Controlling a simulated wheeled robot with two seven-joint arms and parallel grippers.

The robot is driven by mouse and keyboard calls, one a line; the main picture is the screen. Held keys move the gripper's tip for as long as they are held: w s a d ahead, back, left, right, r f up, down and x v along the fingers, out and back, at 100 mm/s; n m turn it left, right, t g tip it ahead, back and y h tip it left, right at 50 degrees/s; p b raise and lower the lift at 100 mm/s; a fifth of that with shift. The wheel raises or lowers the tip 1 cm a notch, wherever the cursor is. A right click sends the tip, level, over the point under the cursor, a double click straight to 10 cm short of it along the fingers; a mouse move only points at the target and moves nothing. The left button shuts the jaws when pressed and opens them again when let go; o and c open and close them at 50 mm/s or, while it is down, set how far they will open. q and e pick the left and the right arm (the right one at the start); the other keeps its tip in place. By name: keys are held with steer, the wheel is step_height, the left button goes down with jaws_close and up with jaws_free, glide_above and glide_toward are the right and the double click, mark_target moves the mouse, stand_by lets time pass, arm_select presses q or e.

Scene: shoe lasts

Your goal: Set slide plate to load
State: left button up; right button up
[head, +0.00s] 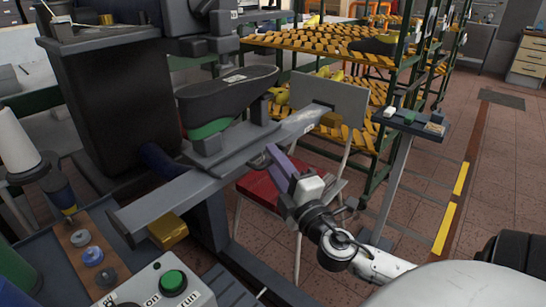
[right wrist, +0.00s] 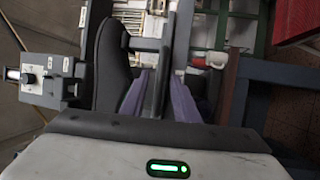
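The slide plate appears to be the long grey plate (head: 185,193) crossing the machine, with a brass block (head: 167,230) under its near end and another (head: 331,119) at its far end. A dark shoe last with a green lower part (head: 211,128) sits above its middle. My right gripper (head: 272,152), with purple fingers, is at the plate's front edge, right of the last. In the right wrist view, the fingers (right wrist: 163,76) lie on either side of a thin grey bar; whether they press on it is unclear. The last (right wrist: 110,65) shows left of them. My left gripper is out of view.
A control box with a green button (head: 173,282) is at the lower left. A red seat (head: 262,194) stands below the plate. Racks (head: 310,42) with yellow-black shelves stand behind, and a small stand (head: 408,121) to the right.

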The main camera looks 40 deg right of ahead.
steer(key=shift+w+d, duration=0.1)
steer(key=shift+w, duration=0.1)
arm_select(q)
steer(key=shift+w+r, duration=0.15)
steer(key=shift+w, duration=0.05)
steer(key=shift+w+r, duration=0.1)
arm_select(e)
jaws_close()
